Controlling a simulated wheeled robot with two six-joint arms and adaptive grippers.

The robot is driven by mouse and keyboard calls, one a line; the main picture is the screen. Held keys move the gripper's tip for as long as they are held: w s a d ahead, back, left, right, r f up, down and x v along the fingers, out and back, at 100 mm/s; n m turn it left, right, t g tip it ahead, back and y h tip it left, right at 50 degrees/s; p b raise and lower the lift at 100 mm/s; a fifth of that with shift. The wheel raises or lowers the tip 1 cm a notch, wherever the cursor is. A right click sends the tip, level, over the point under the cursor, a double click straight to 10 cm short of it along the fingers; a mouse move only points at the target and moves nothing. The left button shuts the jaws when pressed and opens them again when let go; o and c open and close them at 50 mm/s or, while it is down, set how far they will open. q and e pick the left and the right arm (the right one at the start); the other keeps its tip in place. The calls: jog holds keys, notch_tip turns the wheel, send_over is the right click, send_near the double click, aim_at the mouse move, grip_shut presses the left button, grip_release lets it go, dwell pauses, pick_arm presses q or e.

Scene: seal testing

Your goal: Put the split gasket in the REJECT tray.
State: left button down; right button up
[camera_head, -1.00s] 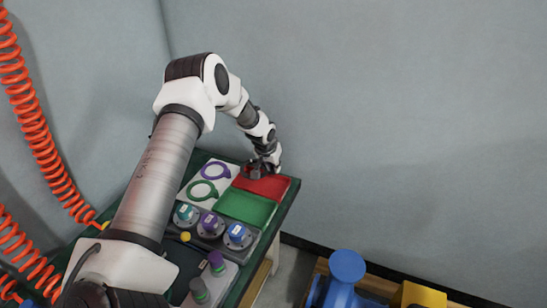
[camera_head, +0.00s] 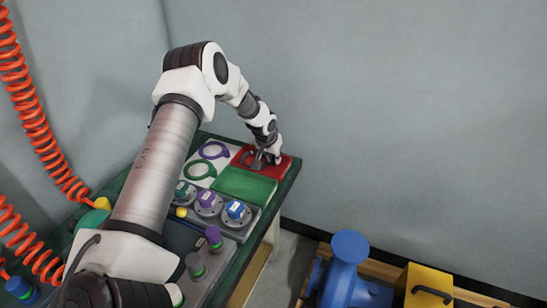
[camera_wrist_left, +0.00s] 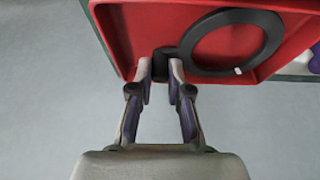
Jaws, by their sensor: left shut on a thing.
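A dark ring gasket with a tab (camera_wrist_left: 207,69) is over the floor of the red tray (camera_wrist_left: 125,28) in the left wrist view. A small white mark sits on its rim; I cannot tell if this is the split. My left gripper (camera_wrist_left: 162,72) is shut on its tab at the tray's near wall. I cannot tell whether the ring touches the tray floor. In the head view my left gripper (camera_head: 266,158) is at the red tray (camera_head: 258,171), at the table's far end. My right gripper is not in view.
A green tray (camera_head: 245,187) lies next to the red one. A purple ring (camera_head: 226,154) and a green ring (camera_head: 199,177) lie on a white sheet to the left. Several capped fixtures, including a blue-topped one (camera_head: 235,210), stand nearer. A blue pump (camera_head: 349,247) is right of the table.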

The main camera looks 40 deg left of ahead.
pick_arm(q)
jog(key=c, duration=1)
grip_release()
jog(key=shift+r, duration=0.1)
jog(key=v, duration=1.2)
